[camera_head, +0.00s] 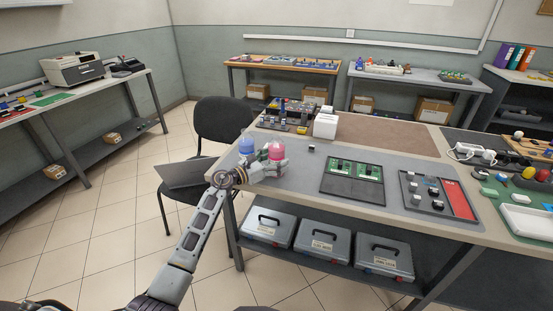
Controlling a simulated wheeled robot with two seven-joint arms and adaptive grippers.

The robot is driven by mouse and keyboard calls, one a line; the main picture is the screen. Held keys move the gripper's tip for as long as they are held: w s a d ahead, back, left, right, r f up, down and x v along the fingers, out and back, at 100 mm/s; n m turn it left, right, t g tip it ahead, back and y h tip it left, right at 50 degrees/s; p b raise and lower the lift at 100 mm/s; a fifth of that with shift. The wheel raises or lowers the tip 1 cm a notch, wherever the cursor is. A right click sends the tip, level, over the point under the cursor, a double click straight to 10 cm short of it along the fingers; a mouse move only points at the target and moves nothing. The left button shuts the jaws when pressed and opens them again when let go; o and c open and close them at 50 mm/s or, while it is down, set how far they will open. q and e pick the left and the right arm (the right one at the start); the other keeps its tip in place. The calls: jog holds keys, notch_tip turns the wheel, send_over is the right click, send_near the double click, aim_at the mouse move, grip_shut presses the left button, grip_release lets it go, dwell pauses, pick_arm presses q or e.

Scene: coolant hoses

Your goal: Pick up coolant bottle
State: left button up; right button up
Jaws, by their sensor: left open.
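Two small bottles stand at the left corner of the near table, a blue one (246,145) and a pink one (277,151). I cannot tell from the picture which is the coolant bottle. My left gripper (281,166) is open at the table corner, with its fingers at the pink bottle's lower part. The fingers partly hide that bottle, and I cannot tell whether they touch it. The blue bottle stands just behind my gripper and to the left. My right gripper is not in view.
On the near table (305,185), a tray with green boards (352,180) and a parts tray with a red strip (438,194) lie to the right. A white box (325,126) stands behind. A black chair (222,121) is close to the table's left end.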

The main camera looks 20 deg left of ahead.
aim_at(276, 136)
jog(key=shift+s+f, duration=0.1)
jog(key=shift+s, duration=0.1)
pick_arm(q)
jog(key=c, duration=1.2)
jog(key=shift+r, duration=0.25)
jog(key=shift+r, duration=0.5)
jog(key=shift+r+p, duration=1.2)
jog(key=shift+r, duration=3.15)
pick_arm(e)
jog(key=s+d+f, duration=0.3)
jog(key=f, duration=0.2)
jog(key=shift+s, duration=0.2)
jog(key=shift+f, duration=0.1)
